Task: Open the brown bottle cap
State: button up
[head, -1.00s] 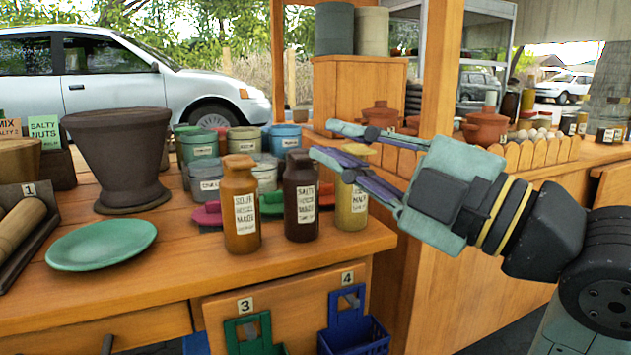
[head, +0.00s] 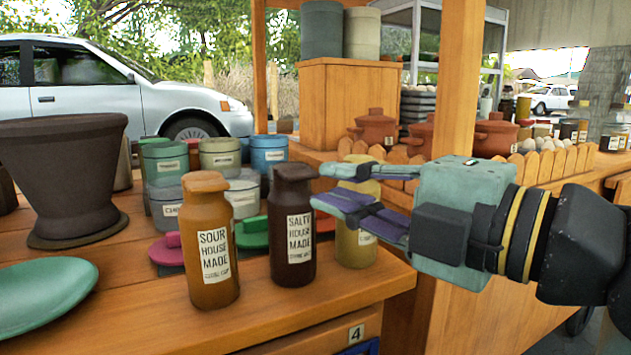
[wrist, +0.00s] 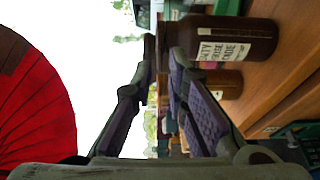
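The dark brown bottle (head: 292,235) stands upright near the table's front edge, with a label reading "SALTY HOUSE MADE". Its dark brown cap (head: 293,173) is on top. My gripper (head: 326,186) is open and empty, pointing left, with its fingertips just right of the cap at about its height. I cannot tell if they touch. In the wrist view the bottle (wrist: 258,40) appears sideways at the upper right. Its cap end is partly hidden behind one finger of my gripper (wrist: 162,45).
An orange-brown bottle (head: 210,250) stands left of the dark one. A yellow bottle (head: 352,248) stands to its right, partly hidden by my gripper. Colored lids and lidded tins (head: 220,153) are behind. A wooden post (head: 460,80) rises behind my arm.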

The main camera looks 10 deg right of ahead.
aim_at(307, 176)
jog(key=shift+x, duration=2.1)
jog(key=shift+c, duration=0.3)
grip_shut()
jog(key=shift+r, duration=0.1)
